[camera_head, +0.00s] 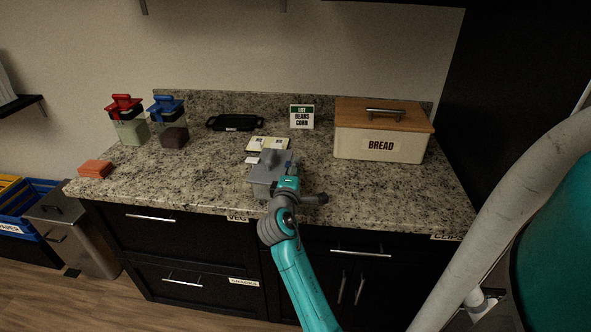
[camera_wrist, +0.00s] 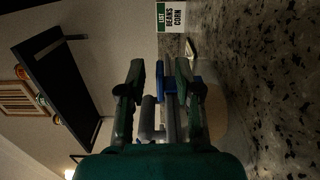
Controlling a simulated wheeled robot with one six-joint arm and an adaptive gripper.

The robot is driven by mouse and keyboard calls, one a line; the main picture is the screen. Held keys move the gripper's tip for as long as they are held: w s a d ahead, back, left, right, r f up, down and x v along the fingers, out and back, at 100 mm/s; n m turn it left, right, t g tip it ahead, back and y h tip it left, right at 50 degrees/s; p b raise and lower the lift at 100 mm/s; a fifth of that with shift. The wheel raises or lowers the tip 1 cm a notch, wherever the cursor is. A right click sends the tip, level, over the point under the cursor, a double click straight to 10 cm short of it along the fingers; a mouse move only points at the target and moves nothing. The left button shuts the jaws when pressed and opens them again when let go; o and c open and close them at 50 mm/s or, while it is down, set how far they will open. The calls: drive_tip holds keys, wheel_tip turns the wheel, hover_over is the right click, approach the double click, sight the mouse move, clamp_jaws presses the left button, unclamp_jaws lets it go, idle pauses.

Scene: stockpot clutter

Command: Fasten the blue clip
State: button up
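A grey box (camera_head: 267,172) with a raised lid part stands near the counter's front edge. My gripper (camera_head: 284,180) reaches over its front right side in the head view and hides part of it. In the wrist view, my gripper (camera_wrist: 160,82) has its two fingers spread apart. No blue shows on the grey box in the head view. A canister with a blue clip top (camera_head: 165,104) stands at the back left.
A canister with a red top (camera_head: 124,105), an orange block (camera_head: 95,169) and a black tray (camera_head: 235,123) are to the left. A bread box (camera_head: 380,145) stands right, near a list sign (camera_head: 302,117). The front right counter (camera_head: 415,195) is clear.

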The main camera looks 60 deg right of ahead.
drive_tip(key=v, duration=1.2)
idle(0.4)
drive_tip(key=shift+f, duration=0.1)
